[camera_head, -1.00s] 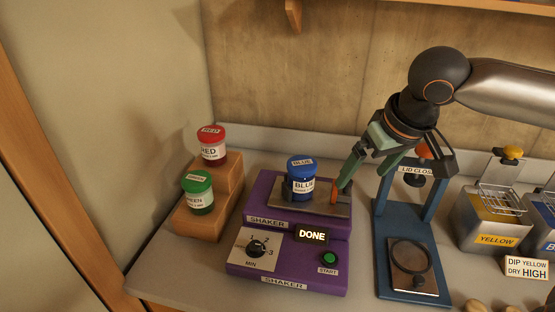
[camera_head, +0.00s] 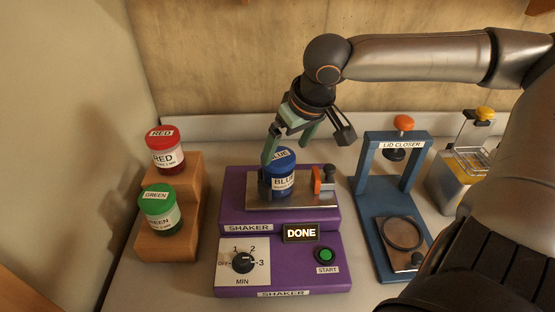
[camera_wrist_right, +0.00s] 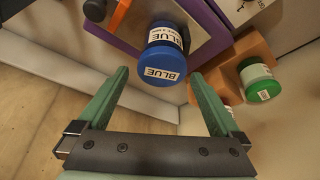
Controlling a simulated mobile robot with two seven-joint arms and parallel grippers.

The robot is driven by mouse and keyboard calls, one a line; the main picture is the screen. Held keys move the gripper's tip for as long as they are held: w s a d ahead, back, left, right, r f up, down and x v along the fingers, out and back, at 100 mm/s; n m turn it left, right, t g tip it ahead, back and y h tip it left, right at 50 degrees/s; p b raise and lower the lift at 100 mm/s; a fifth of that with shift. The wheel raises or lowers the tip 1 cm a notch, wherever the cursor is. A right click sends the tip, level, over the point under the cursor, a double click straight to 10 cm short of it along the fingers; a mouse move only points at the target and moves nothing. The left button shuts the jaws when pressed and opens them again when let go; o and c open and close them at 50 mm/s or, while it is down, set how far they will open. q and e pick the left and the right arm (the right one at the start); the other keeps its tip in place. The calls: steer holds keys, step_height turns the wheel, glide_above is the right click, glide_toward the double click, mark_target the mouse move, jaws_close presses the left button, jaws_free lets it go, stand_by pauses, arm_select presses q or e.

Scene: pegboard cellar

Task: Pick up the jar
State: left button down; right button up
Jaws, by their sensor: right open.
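The blue jar (camera_head: 280,180) stands upright on the metal plate of the purple shaker (camera_head: 235,212), its lid and label reading BLUE. My right gripper (camera_head: 287,152) is open, its green fingers pointing down at the jar from behind and above. One finger overlaps the jar's left side in the head view; I cannot tell whether it touches. In the right wrist view the jar (camera_wrist_right: 165,52) lies just beyond and between the open fingertips (camera_wrist_right: 160,75), with nothing held. An orange-faced clamp (camera_head: 318,181) stands right of the jar with a gap. My left gripper is out of view.
A red jar (camera_head: 166,152) and a green jar (camera_head: 160,212) stand on a stepped wooden block (camera_head: 187,215) at left. A blue lid closer (camera_head: 373,215) stands at right, with a yellow container (camera_head: 447,190) beyond. The shaker display (camera_head: 301,233) reads DONE.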

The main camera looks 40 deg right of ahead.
mark_target(281, 158)
steer(key=shift+b+x, duration=0.3)
steer(key=shift+x, duration=2.95)
steer(key=shift+a, duration=0.15)
jaws_close()
step_height(281, 158, up, 28)
steer(key=p, duration=0.3)
steer(key=shift+p, duration=0.4)
